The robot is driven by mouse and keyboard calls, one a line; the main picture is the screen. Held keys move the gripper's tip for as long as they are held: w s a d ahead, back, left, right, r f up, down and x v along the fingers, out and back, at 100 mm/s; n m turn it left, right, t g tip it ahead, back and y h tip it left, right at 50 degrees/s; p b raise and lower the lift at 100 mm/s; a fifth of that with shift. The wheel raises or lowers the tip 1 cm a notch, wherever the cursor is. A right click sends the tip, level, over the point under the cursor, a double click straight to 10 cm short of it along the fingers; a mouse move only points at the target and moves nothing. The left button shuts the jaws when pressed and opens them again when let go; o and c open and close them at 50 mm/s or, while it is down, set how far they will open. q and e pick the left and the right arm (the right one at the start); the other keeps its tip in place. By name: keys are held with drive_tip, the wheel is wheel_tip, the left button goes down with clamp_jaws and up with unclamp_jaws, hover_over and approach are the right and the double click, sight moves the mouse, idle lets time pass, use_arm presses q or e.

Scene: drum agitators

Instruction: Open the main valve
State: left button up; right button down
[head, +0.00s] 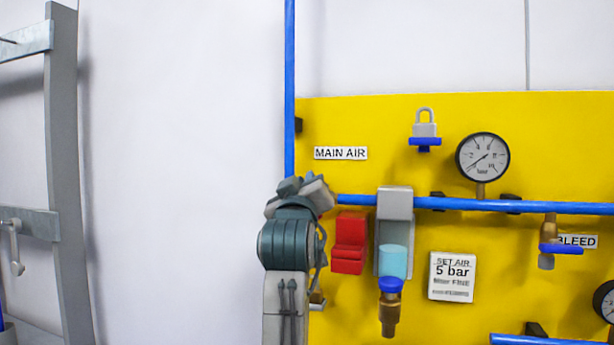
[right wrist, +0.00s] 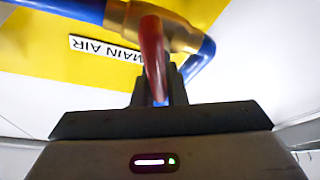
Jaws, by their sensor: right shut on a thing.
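The main valve's brass body (right wrist: 186,33) shows in the right wrist view, joined to blue pipe, with a red lever (right wrist: 152,58) that reaches toward my gripper. The "MAIN AIR" label (head: 340,153) is on the yellow panel, and it also shows upside down in the wrist view (right wrist: 105,48). My right gripper (right wrist: 158,88) is shut on the end of the red lever. In the head view my right gripper (head: 303,186) and arm cover the valve where the upright pipe meets the level pipe. My left gripper is not in view.
Right of my arm, a red block (head: 348,243) and a grey unit with a light-blue bowl (head: 393,262) stand out from the yellow panel (head: 390,125). A pressure gauge (head: 482,157) and bleed valve (head: 560,248) are farther right. A grey metal frame (head: 63,170) stands left.

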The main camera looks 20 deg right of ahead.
idle(0.3)
drive_tip(key=c, duration=1.7)
unclamp_jaws()
drive_tip(key=shift+w, duration=0.1)
drive_tip(key=shift+o, duration=1.2)
drive_tip(key=shift+w+d+f, duration=0.1)
drive_tip(key=shift+d, duration=0.15)
